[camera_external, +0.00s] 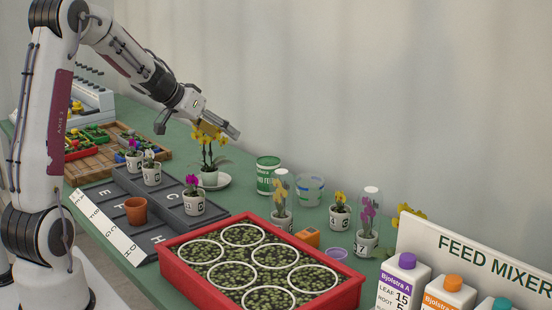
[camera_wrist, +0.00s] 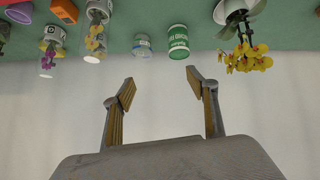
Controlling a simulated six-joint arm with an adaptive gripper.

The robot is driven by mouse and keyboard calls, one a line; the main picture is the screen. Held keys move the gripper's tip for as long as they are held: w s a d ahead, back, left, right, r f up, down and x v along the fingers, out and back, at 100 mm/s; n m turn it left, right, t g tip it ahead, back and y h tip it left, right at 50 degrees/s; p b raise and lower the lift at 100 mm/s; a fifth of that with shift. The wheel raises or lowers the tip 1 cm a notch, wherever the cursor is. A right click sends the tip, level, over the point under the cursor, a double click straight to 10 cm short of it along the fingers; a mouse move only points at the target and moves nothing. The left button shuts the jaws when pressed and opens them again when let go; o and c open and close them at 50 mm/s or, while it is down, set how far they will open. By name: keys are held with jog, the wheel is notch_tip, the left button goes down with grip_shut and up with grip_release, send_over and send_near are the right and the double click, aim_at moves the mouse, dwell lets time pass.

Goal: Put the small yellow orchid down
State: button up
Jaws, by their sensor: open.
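A small yellow orchid (camera_external: 340,215) stands upright in a white marked pot on the green table, between two clear covers. It also shows in the wrist view (camera_wrist: 49,50), which is upside down, at the upper left. My gripper (camera_external: 200,126) is above and around the height of the larger yellow orchid's top in the external view. In the wrist view my gripper (camera_wrist: 160,78) has its fingers spread, with nothing between them. The larger yellow orchid (camera_external: 209,143) stands on a white saucer (camera_external: 223,181).
Covered orchids (camera_external: 282,199) (camera_external: 367,217), a green tin (camera_external: 267,175), a clear cup (camera_external: 309,188) and an orange box (camera_external: 307,238) stand nearby. A red tray (camera_external: 185,284), dark lettered board (camera_external: 172,209) and Feed Mixer sign (camera_external: 480,250) are in front.

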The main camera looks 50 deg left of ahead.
jog(key=s+d+r+m+g+h, duration=0.1)
jog(key=s+d+r, duration=0.2)
jog(key=s+d, duration=0.55)
jog(key=s+d+r+m+g+h, duration=0.15)
jog(key=s+d+r, duration=0.35)
jog(key=d, duration=0.6)
jog(key=s+d+f+g+y, duration=0.1)
jog(key=s+f+y, duration=0.1)
jog(key=s, duration=1.8)
jog(key=shift+s+d+f+n+y, duration=0.15)
jog(key=shift+s+f+n+y, duration=0.2)
jog(key=shift+f, duration=0.3)
